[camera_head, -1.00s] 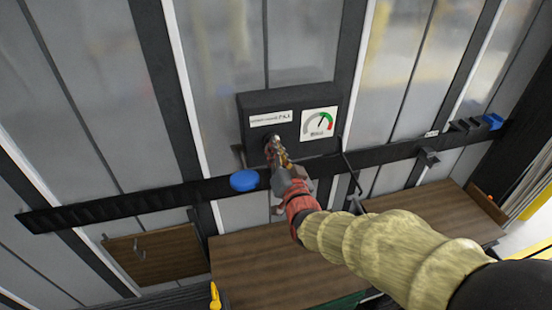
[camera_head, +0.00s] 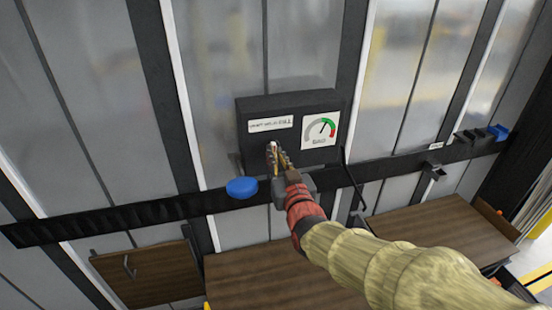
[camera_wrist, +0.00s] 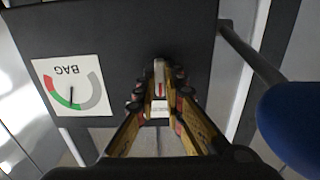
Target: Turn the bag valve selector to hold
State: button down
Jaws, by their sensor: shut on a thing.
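The bag valve selector (camera_wrist: 159,76) is a small pale handle with a red line on the front of a black box (camera_head: 250,146). My gripper (camera_wrist: 160,98) has its fingers on both sides of the selector and is shut on it. In the head view the gripper (camera_head: 276,156) covers most of the selector. A white label (camera_head: 270,124) sits above the selector; its small text is hard to read. The bag gauge (camera_head: 320,130) is right of it, with its needle near the green band; it also shows upside down in the wrist view (camera_wrist: 72,88).
A blue round knob (camera_head: 242,188) stands left below the box and looms at right in the wrist view (camera_wrist: 292,125). A dark rail (camera_head: 120,216) crosses the wall. Wooden boards (camera_head: 250,275) lie below. A thin black rod (camera_head: 352,178) hangs right of the box.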

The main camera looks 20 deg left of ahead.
jog(key=shift+f, duration=0.1)
jog(key=c, duration=1.9)
grip_release()
jog(key=v, duration=1.2)
jog(key=shift+s, duration=0.1)
jog(key=shift+a, duration=0.1)
